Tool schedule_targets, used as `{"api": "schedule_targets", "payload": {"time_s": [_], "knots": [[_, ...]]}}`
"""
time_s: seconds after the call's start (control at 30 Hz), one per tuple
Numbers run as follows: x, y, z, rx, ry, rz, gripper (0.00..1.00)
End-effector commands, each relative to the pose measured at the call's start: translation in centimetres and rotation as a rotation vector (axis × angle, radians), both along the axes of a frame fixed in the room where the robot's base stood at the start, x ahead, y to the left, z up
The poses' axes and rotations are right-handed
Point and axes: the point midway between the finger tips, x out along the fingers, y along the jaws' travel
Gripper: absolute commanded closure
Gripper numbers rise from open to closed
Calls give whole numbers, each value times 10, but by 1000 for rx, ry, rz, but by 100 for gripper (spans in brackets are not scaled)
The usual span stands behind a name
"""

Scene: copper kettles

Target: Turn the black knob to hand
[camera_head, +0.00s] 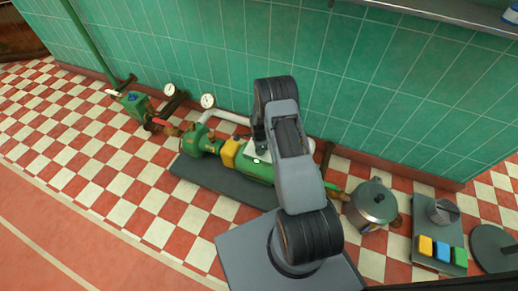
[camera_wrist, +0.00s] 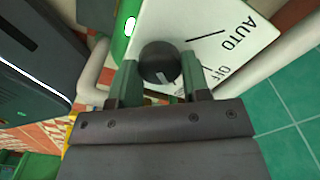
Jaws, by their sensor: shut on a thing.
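The black knob (camera_wrist: 158,60) sits on a white panel (camera_wrist: 205,22) in the wrist view. The panel carries the words AUTO and OFF, upside down in the picture, with thin black lines beside them. A pale mark on the knob's face points toward the bottom of the picture. My gripper (camera_wrist: 160,76) has one finger on each side of the knob and is shut on it. In the head view, a little of the white panel (camera_head: 258,155) shows on the green pump unit (camera_head: 260,171); my arm hides the knob and gripper there.
White pipes run close on both sides of the panel, with a green tiled wall (camera_wrist: 285,105) behind. In the head view, a steel pot (camera_head: 372,205) and a stand with yellow, blue and green blocks (camera_head: 442,251) are at right. Checkered floor (camera_head: 90,150) is clear at left.

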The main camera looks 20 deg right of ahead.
Motion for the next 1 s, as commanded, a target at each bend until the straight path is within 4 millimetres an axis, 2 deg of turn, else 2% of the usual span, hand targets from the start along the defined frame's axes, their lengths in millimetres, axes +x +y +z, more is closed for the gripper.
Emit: {"api": "schedule_targets", "payload": {"time_s": [0.3,0.8,0.83,1.0], "knots": [[-1,-1,0,-1,2,-103,81],[-2,-1,0,0,3,-121,81],[-2,-1,0,0,3,-121,56],[-1,0,0,0,2,-118,40]]}}
